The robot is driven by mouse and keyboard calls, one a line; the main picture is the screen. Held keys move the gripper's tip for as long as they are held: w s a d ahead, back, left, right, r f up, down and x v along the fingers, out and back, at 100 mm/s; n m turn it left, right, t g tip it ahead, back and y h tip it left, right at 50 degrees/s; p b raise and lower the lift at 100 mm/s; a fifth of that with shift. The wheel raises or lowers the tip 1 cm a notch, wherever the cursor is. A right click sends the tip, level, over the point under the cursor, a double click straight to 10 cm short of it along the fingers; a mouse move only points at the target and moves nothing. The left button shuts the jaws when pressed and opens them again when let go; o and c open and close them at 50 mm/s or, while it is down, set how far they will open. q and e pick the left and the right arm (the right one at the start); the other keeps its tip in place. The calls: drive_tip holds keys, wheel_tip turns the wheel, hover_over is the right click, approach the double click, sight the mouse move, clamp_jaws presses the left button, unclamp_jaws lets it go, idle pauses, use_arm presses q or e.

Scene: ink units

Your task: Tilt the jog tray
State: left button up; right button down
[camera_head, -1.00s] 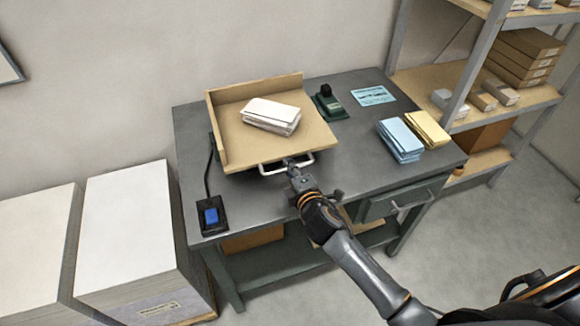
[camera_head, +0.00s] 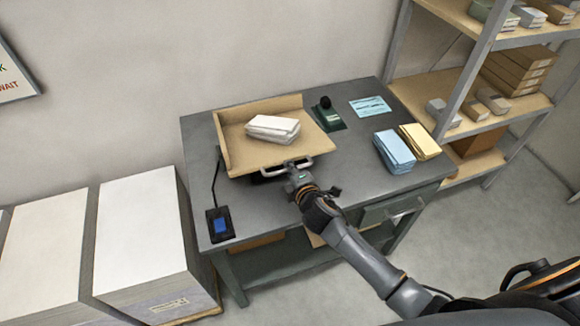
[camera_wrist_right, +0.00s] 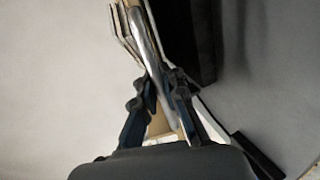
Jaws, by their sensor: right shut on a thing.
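The jog tray (camera_head: 262,149) is a tan board on the grey table, with raised walls at its back and left and a metal handle (camera_head: 302,163) at its front. The tray looks tilted, its front edge raised with a dark gap beneath. A stack of white paper (camera_head: 272,128) lies on it. My right gripper (camera_head: 289,167) is shut on the handle. In the right wrist view, its fingers (camera_wrist_right: 160,85) close around the metal bar (camera_wrist_right: 146,38). My left gripper is out of view.
On the table (camera_head: 345,160) are a green device (camera_head: 328,118), a light blue card (camera_head: 370,106), blue paper (camera_head: 395,151), yellow paper (camera_head: 420,141) and a blue switch (camera_head: 220,226). Large paper stacks (camera_head: 140,235) stand at the left, a shelf (camera_head: 470,100) at the right.

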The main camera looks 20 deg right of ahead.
drive_tip(key=shift+r, duration=0.1)
drive_tip(key=c, duration=1.5)
unclamp_jaws()
drive_tip(key=shift+o, duration=0.3)
drive_tip(key=shift+s+r, duration=0.1)
drive_tip(key=shift+s, duration=0.1)
drive_tip(key=v, duration=1.2)
